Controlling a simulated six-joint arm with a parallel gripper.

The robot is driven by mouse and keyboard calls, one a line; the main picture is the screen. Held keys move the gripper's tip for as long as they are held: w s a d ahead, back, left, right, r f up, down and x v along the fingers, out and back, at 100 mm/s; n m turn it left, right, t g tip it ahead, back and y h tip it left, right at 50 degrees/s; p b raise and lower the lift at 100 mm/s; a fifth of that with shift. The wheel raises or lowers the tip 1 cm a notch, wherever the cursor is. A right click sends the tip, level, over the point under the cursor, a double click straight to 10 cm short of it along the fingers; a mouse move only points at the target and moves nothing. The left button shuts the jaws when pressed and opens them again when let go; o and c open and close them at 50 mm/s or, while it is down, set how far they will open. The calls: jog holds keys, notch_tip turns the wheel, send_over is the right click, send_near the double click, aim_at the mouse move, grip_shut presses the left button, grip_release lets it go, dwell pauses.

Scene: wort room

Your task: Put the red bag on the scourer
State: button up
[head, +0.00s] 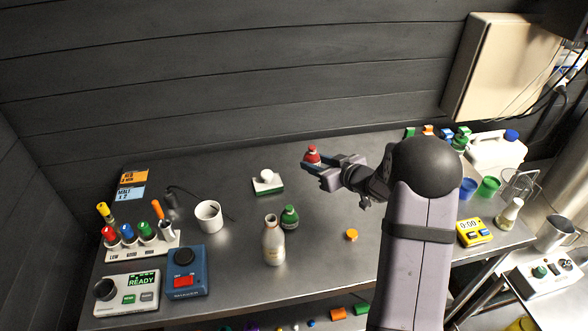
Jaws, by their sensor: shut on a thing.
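The red bag (312,153) is a small red bundle held at the tips of my gripper (316,168). The fingers are shut on it, and it appears to be above the table; its lower part is partly hidden by the fingers. The scourer (268,188) is a flat white block with a green layer, lying on the table to the left of and below my gripper in the head view. A small white round thing (266,174) appears to sit on top of the scourer. The red bag is apart from the scourer.
A green bag (289,217) and a cream bottle (273,242) stand in front of the scourer. A white mug (208,216) is to its left. An orange cap (351,235) lies right of the green bag. The table between scourer and gripper is clear.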

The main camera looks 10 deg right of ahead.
jog(key=w+a+r+n+y, duration=0.1)
jog(key=a+r, duration=0.2)
jog(key=a, duration=0.3)
jog(key=a+r+n+g+y, duration=0.1)
jog(key=a+r, duration=0.1)
jog(key=a, duration=0.5)
jog(key=w+a+r+y, duration=0.1)
jog(key=a+r, duration=0.2)
jog(key=a, duration=0.3)
jog(key=m+t+h+p, duration=0.1)
jog(key=m+h, duration=0.2)
jog(key=h, duration=0.1)
send_over(270, 185)
jog(key=shift+f, duration=5.75)
jog(key=shift+f, duration=0.1)
jog(key=shift+f, duration=0.15)
jog(key=o, duration=1)
jog(key=shift+o, duration=0.2)
jog(key=shift+r, duration=0.2)
